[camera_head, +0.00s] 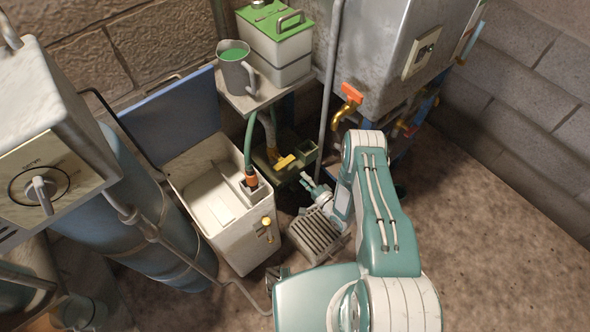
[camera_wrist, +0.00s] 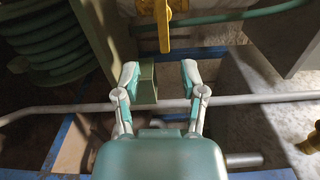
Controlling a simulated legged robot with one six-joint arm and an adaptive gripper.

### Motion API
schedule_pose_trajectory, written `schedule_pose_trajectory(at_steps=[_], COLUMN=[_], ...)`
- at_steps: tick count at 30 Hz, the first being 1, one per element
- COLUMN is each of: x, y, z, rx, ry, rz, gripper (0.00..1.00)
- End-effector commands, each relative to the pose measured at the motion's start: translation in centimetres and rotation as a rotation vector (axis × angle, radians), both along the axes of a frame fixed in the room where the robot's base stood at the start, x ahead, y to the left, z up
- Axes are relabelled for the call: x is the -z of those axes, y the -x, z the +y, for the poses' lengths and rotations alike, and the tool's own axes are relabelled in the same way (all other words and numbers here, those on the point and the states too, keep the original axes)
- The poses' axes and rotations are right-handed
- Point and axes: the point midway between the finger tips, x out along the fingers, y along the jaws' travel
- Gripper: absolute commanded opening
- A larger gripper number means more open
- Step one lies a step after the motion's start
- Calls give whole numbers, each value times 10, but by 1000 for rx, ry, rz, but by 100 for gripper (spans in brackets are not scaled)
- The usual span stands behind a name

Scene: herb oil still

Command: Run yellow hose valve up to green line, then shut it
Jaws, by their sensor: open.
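A yellow lever handle (camera_head: 285,161) sits at a small dark green box (camera_head: 303,150) behind the white tank. A yellow bar-shaped part (camera_wrist: 163,25), apparently this handle, stands at the top of the wrist view, beyond the fingertips. My gripper (camera_head: 316,188) is in the gap right of the tank. In the wrist view my gripper (camera_wrist: 160,76) is open, its fingers apart and short of the yellow part. A green block (camera_wrist: 148,82) shows between the fingers; I cannot tell its depth. I cannot make out a green line mark.
The white tank (camera_head: 215,200) has a brass tap (camera_head: 267,222) and a green hose (camera_head: 249,140) entering it. A jug of green liquid (camera_head: 236,70) stands above. An orange-handled tap (camera_head: 350,97) and grey pipe (camera_head: 329,85) are near my arm. Coiled green hose (camera_wrist: 45,40) lies left.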

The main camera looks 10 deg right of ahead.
Motion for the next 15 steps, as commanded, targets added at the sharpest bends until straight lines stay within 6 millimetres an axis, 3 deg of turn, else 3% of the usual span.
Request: schedule_pose_trajectory(at_steps=[6,15], x=[1,1], y=[22,24], z=[-15,-16], rx=[2,-1], ry=[1,0], rz=[2,0], gripper=[54,54])
